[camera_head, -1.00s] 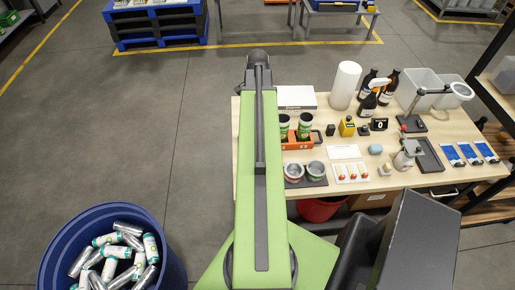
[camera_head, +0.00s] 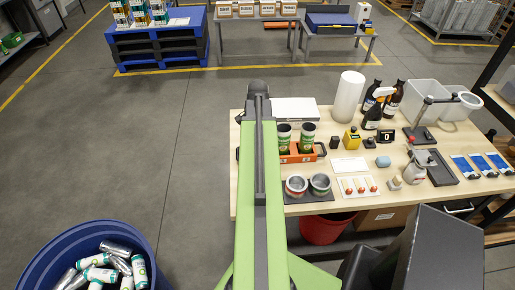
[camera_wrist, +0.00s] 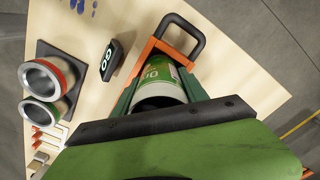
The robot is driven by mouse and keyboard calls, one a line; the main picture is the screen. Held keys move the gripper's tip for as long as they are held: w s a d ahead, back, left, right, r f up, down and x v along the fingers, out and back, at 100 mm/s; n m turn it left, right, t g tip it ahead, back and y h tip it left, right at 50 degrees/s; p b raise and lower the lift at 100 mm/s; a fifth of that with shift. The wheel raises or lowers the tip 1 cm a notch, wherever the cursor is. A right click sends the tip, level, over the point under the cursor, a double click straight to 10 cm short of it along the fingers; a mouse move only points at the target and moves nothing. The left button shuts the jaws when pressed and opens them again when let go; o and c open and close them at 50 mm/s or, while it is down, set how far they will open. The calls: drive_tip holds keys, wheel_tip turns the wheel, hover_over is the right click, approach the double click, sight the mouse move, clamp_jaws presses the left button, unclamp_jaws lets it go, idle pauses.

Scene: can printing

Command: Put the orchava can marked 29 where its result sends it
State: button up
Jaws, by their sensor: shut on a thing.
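In the wrist view my gripper (camera_wrist: 160,100) is shut on a can (camera_wrist: 172,78) with a green and white label. Its number cannot be read. The held can is at the end of an orange carrier (camera_wrist: 140,62) with a dark handle; I cannot tell whether it is seated or lifted. In the head view my arm hides the gripper and this can. Two more green-labelled cans, a left one (camera_head: 284,134) and a right one (camera_head: 308,133), stand in the carrier (camera_head: 291,158). A red-rimmed ring (camera_head: 296,187) and a green-rimmed ring (camera_head: 320,184) sit in front of it.
The wooden table (camera_head: 247,203) also holds bottles, a paper roll (camera_head: 347,95), a display reading 0 (camera_head: 386,136) and small items. A blue bin (camera_head: 150,240) of cans stands at lower left, a red bin (camera_head: 325,228) under the table. Behind is a blue pallet (camera_head: 160,45) with cans.

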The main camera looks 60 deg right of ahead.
drive_tip(key=shift+f, duration=0.2)
drive_tip(key=o, duration=1.4)
drive_tip(key=shift+r, duration=0.1)
wheel_tip(320, 180, up, 13)
drive_tip(key=p, duration=1.2)
drive_tip(key=shift+f+p, duration=0.2)
drive_tip(key=shift+p, duration=0.15)
drive_tip(key=shift+f, duration=0.1)
